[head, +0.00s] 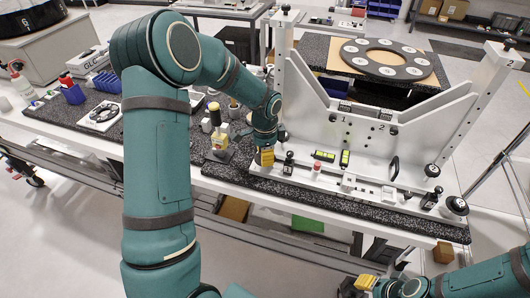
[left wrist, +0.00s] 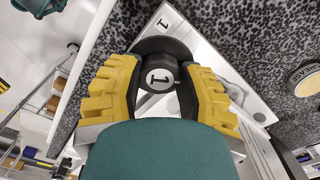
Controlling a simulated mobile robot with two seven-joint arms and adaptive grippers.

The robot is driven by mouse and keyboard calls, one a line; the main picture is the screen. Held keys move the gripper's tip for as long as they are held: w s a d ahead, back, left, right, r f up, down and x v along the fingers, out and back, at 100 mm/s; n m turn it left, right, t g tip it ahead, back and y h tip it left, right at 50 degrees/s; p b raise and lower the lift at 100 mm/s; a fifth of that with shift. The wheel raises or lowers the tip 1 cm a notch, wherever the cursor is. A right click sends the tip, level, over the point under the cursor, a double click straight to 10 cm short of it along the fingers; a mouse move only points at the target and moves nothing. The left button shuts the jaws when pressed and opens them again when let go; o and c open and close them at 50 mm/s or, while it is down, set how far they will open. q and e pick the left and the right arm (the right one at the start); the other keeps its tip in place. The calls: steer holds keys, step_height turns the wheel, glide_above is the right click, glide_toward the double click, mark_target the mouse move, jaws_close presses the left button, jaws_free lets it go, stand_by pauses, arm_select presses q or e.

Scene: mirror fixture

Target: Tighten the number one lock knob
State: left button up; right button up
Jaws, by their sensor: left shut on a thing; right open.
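In the head view, my left gripper (head: 265,156) is at the left front of the white mirror fixture (head: 350,135) and hides most of this knob. My right gripper (head: 364,284) is open and empty, low in the head view, in front of the table and away from the fixture.
Other black knobs (head: 455,207) stand at the fixture's right end. Small levels (head: 345,158) and a black handle (head: 394,168) are on its base. A round plate with holes (head: 386,60) lies behind.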

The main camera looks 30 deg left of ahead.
arm_select(q)
steer(key=m+p, duration=0.1)
steer(key=m, duration=0.4)
steer(key=shift+m, duration=0.3)
steer(key=shift+p, duration=0.3)
steer(key=o, duration=0.9)
step_height(320, 180, up, 12)
stand_by(0.6)
